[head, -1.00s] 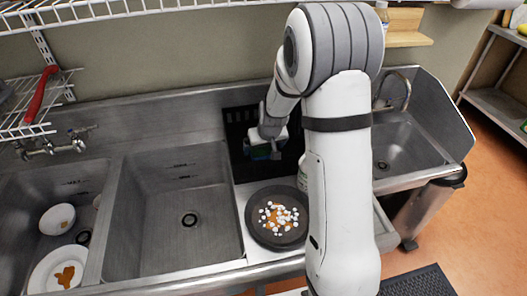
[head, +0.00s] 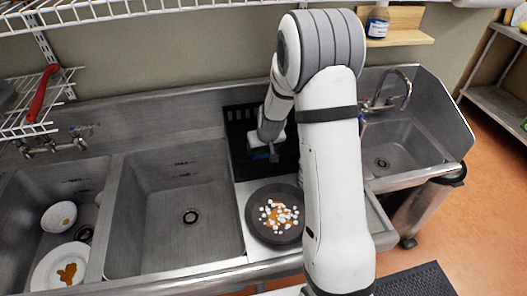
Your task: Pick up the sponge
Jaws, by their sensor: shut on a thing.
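My gripper (head: 264,148) is over the black rack (head: 236,118) at the back of the counter, between the middle basin and the right basin. It is shut on the sponge (head: 260,155), a small bluish thing that shows just under the gripper. The fingers and most of the sponge are hard to make out at this size. I cannot tell how far the sponge is above the rack.
A dark pan (head: 275,214) with white and orange bits sits on the counter in front of the rack. The middle basin (head: 175,205) is empty. The left basin holds a bowl (head: 59,217) and a stained plate (head: 62,267). A soap bottle (head: 377,20) stands on a wooden shelf.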

